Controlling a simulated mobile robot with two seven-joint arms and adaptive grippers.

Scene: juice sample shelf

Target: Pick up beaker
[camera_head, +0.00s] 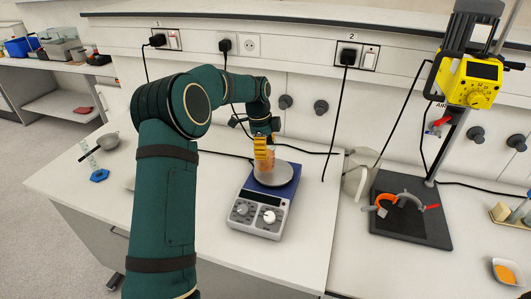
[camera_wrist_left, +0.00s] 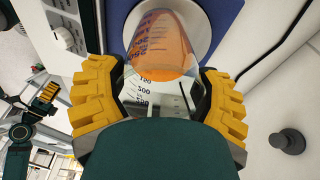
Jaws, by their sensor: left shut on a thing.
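The beaker (camera_wrist_left: 160,60) is clear glass with dark volume marks and orange juice inside. In the wrist view it sits between the yellow fingers of my left gripper (camera_wrist_left: 158,100), which is shut on it. In the head view my left gripper (camera_head: 264,152) is over the plate of the hotplate (camera_head: 264,205), and the beaker (camera_head: 268,161) shows partly behind the fingers. The beaker's base is at or just above the round plate; I cannot tell whether it touches.
A yellow overhead stirrer (camera_head: 470,80) stands on a dark base (camera_head: 410,225) at right. A strainer (camera_head: 107,142) and a blue hexagonal piece (camera_head: 99,175) lie at left. An orange-filled dish (camera_head: 507,272) is at far right. Power cords hang behind the hotplate.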

